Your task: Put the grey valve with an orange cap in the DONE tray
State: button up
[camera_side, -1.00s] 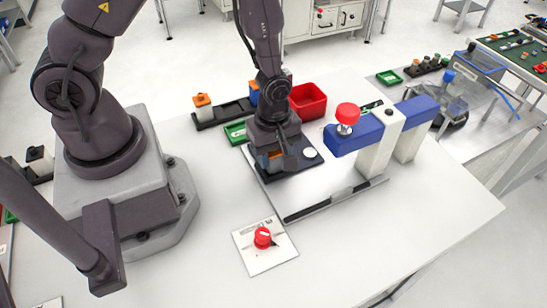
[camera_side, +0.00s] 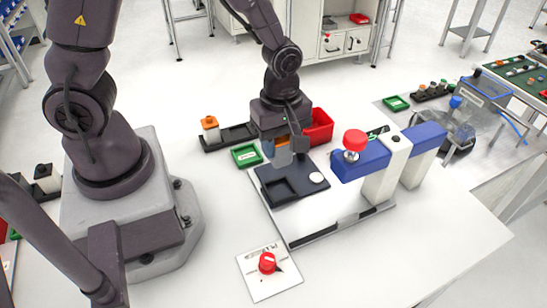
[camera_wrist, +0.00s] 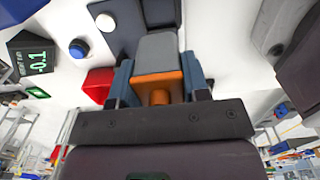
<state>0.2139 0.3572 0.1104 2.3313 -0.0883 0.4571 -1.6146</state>
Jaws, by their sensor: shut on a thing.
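My gripper (camera_side: 283,155) is shut on the grey valve with an orange cap (camera_wrist: 160,68), its grey body between the two fingers in the wrist view. In the side view the valve (camera_side: 284,160) is partly hidden by the fingers and hangs above the back of a dark fixture plate (camera_side: 315,194). The plate has an empty square recess and a white disc. A small green tray (camera_side: 246,155) with a pale label lies just left of my gripper; I cannot read the label.
A red bin (camera_side: 319,122) stands behind my gripper. A black rack (camera_side: 232,137) at the back left holds another orange-capped part (camera_side: 209,124). A blue press with a red knob (camera_side: 355,141) stands to the right. A red switch (camera_side: 267,262) is in front.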

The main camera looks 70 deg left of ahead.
jog(key=a+n, duration=0.2)
jog(key=a, duration=0.5)
jog(key=m, duration=0.2)
send_over(247, 156)
notch_tip(247, 156, down, 3)
jog(key=shift+f, duration=3.6)
jog(key=shift+f, duration=0.1)
jog(key=o, duration=1)
jog(key=shift+o, duration=0.2)
